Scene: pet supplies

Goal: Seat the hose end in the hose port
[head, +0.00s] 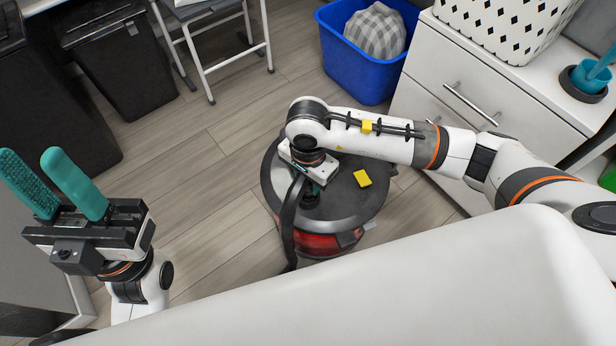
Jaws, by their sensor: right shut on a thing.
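A round canister vacuum (375,205) with a dark grey top and a red lower front stands on the floor in the middle. A black hose (288,222) runs from under my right gripper down the vacuum's left side to the floor. My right gripper (314,189) points down over the vacuum's top and is shut on the hose end, which is mostly hidden. A dark round part shows just below the fingers; I cannot tell whether it is the port or whether the hose end sits in it. My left gripper (75,190), with teal fingers, is open and empty at the left.
A blue bin (367,75) with a grey checked item stands behind, beside a white drawer cabinet (480,125). A dark bin (130,75) and a metal-legged stool (208,60) stand at back left. The floor left of the vacuum is clear.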

